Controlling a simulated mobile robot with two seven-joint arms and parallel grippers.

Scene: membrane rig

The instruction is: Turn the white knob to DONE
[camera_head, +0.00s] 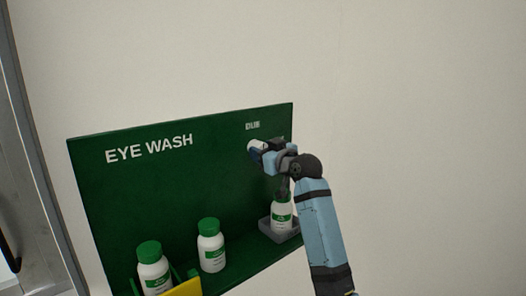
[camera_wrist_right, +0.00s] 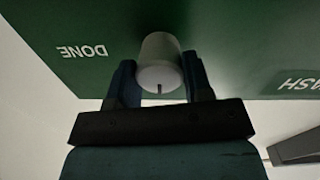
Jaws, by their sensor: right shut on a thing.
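The white knob (camera_wrist_right: 159,62) sticks out from the green panel. In the wrist view my right gripper (camera_wrist_right: 160,82) is shut on it, one dark finger on each side. A short dark mark on the knob's face points to the bottom of that view. The DONE label (camera_wrist_right: 82,51) appears upside down, left of the knob. In the head view my right gripper (camera_head: 257,150) is at the panel's upper right and hides most of the knob; a small blurred label (camera_head: 252,126) sits just above. My left gripper is not in view.
The green EYE WASH panel (camera_head: 150,190) has a shelf with two white bottles with green caps (camera_head: 211,246) (camera_head: 152,270). Another bottle (camera_head: 282,212) stands in a grey holder (camera_head: 268,226) below my right gripper. A yellow object (camera_head: 185,288) is at the bottom edge.

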